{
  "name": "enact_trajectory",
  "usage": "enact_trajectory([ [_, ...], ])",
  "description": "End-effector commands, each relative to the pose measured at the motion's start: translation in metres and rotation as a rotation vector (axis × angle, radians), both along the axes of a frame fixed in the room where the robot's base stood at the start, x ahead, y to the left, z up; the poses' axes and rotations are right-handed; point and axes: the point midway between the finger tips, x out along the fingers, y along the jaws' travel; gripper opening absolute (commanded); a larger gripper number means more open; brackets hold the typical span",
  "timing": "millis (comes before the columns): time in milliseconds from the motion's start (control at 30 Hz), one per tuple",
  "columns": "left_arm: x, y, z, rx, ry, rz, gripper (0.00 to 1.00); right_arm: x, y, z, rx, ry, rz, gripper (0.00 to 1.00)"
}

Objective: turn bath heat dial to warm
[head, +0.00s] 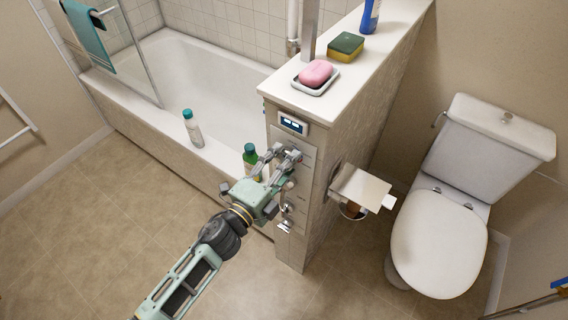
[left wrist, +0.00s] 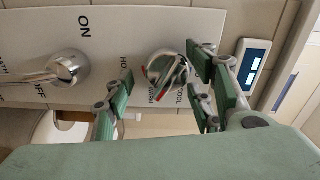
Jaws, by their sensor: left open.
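The bath heat dial (left wrist: 172,72) is a chrome knob with a red mark on a pale control plate (left wrist: 150,22) in the left wrist view. I cannot tell exactly which label the dial points at. My left gripper (left wrist: 162,68) is open, with its fingers on either side of the dial; I cannot tell whether they touch it. In the head view my left gripper (head: 277,160) is at the plate on the end of the low wall and hides the dial.
A chrome lever (left wrist: 62,68) marked ON and OFF sits beside the dial. A small display (head: 292,124) is above the plate. A green bottle (head: 250,156) stands close behind my gripper. A paper holder (head: 360,187) and toilet (head: 440,240) are right; floor at left is clear.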

Motion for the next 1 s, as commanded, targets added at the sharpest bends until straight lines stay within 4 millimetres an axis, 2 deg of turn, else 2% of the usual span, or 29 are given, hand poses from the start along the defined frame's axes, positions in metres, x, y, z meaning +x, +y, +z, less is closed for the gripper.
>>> enact_trajectory([
  [167,0.000,0.002,0.002,-0.002,-0.002,0.002,0.51,0.001,-0.003,0.000,-0.004,-0.001,0.002,0.44],
  [267,-0.007,0.007,0.001,0.000,-0.002,0.002,0.51,0.001,-0.003,0.000,-0.003,-0.001,0.001,0.44],
  [700,-0.076,0.055,0.001,0.001,0.001,0.001,0.51,0.000,-0.001,0.000,-0.001,0.000,0.000,0.44],
  [1000,-0.096,0.070,0.001,0.000,0.000,0.000,0.51,0.000,0.000,0.000,0.000,0.000,0.000,0.44],
])
